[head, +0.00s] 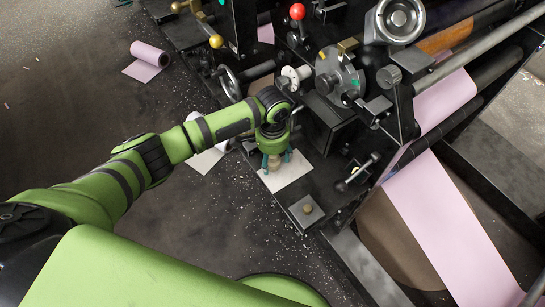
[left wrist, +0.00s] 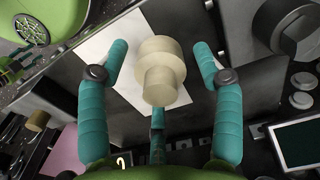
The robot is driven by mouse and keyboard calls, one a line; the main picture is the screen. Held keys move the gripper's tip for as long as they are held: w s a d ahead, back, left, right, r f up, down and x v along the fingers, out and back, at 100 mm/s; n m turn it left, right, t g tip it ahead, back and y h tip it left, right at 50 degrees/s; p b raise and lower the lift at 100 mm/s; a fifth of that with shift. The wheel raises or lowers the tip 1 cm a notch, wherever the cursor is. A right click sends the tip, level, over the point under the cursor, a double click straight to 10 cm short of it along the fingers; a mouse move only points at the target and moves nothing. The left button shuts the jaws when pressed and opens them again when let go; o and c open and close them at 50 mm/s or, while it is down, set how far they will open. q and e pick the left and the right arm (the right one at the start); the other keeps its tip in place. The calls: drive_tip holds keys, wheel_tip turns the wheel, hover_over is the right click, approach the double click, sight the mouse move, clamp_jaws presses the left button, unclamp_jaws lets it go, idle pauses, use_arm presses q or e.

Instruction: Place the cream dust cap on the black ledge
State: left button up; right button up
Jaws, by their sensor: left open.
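The cream dust cap (left wrist: 162,70) is a stepped round piece, a wide disc with a narrower stub. In the head view it shows only partly (head: 273,163), below my left gripper (head: 274,160), at a white sheet (head: 291,174) on the black ledge (head: 325,178). In the left wrist view my left gripper (left wrist: 160,57) is open, with teal fingers on both sides of the cap and a gap to each. A third teal finger shows below the cap. Whether the cap rests on the sheet or is just above it, I cannot tell.
Behind the ledge stands a black machine with a grey disc (head: 340,78), a red knob (head: 297,12) and a handwheel (head: 229,84). A square plate with a brass knob (head: 307,209) is at the ledge's near corner. A pink roll (head: 149,54) lies on the floor.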

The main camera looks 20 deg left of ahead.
use_arm(q)
wheel_tip(320, 180, up, 11)
drive_tip(key=shift+f+p, duration=0.1)
drive_tip(key=shift+p, duration=0.55)
drive_tip(key=shift+r, duration=0.5)
use_arm(e)
drive_tip(key=s, duration=0.1)
drive_tip(key=s+r, duration=0.1)
drive_tip(key=shift+s+a+r+g, duration=0.1)
drive_tip(key=shift+s+a+g, duration=0.15)
drive_tip(key=shift+s+g, duration=0.1)
drive_tip(key=shift+w, duration=0.1)
